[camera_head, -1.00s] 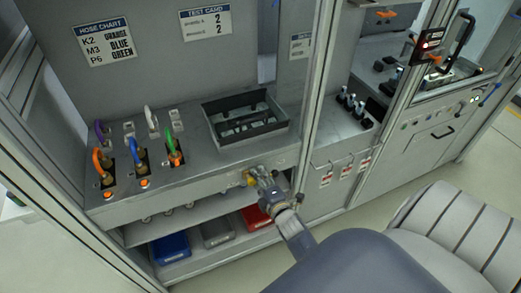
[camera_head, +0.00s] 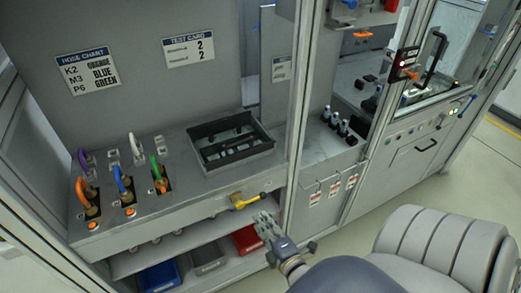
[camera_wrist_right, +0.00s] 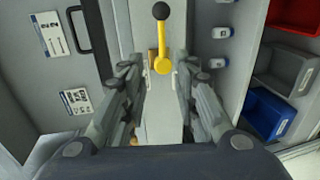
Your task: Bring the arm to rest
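My right gripper (camera_head: 266,226) is in front of the workbench edge, below and to the right of a yellow valve handle (camera_head: 245,200). In the right wrist view the gripper (camera_wrist_right: 160,82) has its two fingers apart with nothing held between them. The yellow handle with its black knob (camera_wrist_right: 162,40) lies beyond the fingertips, apart from them. My right arm comes in from the bottom right of the head view. My left gripper is not in view.
A dark tray (camera_head: 232,141) sits on the bench (camera_head: 180,190). Coloured hoses stand at the left, including an orange one (camera_head: 84,190). Blue (camera_head: 160,277), grey (camera_head: 208,260) and red (camera_head: 246,239) bins are on the shelf below. A frame post (camera_head: 296,120) stands right of the tray.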

